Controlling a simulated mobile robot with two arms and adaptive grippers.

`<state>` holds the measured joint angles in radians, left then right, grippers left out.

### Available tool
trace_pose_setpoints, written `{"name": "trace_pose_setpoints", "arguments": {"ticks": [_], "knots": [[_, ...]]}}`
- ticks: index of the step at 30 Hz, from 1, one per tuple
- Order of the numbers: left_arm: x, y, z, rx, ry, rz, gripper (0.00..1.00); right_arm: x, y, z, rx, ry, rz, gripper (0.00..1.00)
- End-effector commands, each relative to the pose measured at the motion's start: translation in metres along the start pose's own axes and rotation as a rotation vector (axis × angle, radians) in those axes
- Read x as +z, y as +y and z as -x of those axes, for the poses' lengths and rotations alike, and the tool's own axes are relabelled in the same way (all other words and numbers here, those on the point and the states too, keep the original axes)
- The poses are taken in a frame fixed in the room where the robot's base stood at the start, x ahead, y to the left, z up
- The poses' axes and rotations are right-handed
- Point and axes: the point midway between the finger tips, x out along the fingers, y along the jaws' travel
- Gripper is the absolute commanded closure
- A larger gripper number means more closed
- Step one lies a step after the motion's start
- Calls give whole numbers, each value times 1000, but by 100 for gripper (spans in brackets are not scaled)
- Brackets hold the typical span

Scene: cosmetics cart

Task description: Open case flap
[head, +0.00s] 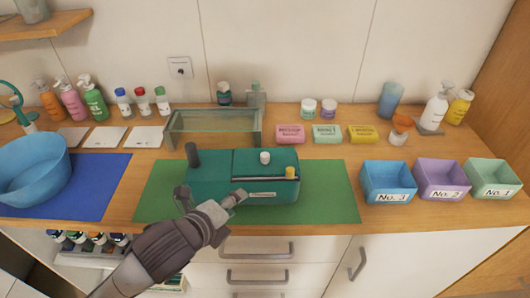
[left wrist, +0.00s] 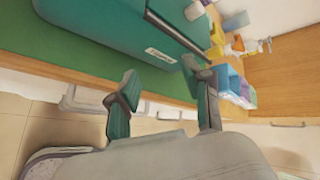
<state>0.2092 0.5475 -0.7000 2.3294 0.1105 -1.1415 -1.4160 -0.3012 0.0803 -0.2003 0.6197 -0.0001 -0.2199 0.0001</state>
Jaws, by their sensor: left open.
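The teal case (head: 220,168) stands on a green mat (head: 335,205) at the middle of the counter. Its top looks closed, with a seam across it and a dark strip along the right part near the front. A pale label (head: 262,194) is on its front face. My left gripper (head: 212,194) is open and empty at the case's front left side. In the left wrist view the open fingers (left wrist: 160,75) are in front of the case (left wrist: 95,22), near its labelled front; I cannot tell whether they touch it. My right gripper is not in view.
A dark cylinder (head: 193,155), a white one (head: 265,157) and a yellow one (head: 291,172) show at the case's top. A glass box (head: 212,126) stands behind. A blue bowl (head: 30,170) is left; numbered bins (head: 388,182) are right. Drawer handles (head: 256,249) lie below the counter.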

Motion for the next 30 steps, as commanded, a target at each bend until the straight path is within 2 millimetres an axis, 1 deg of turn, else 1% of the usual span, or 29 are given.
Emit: {"name": "trace_pose_setpoints", "arguments": {"ticks": [1, 3, 6, 9, 10, 13, 17, 19, 23, 30], "knots": [[9, -17, -3, -46, -8, -225, 50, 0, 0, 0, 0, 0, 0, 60], [16, -32, -6, -91, -19, -511, 50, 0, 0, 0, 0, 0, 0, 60], [27, -46, -10, -133, -43, -840, 50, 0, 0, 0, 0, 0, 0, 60], [36, -53, -11, -153, -66, -1066, 50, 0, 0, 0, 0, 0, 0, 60], [37, -54, -11, -157, -70, -1112, 50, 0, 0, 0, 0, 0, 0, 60], [41, -57, -13, -163, -80, -1207, 50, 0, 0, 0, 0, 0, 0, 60], [42, -60, -21, -166, -83, -1230, 50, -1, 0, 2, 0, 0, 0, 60], [41, -62, -30, -166, -82, -1227, 50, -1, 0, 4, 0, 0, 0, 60], [41, -67, -56, -166, -82, -1225, 50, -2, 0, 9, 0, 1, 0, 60], [39, -75, -106, -164, -81, -1223, 50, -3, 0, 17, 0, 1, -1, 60]]}}
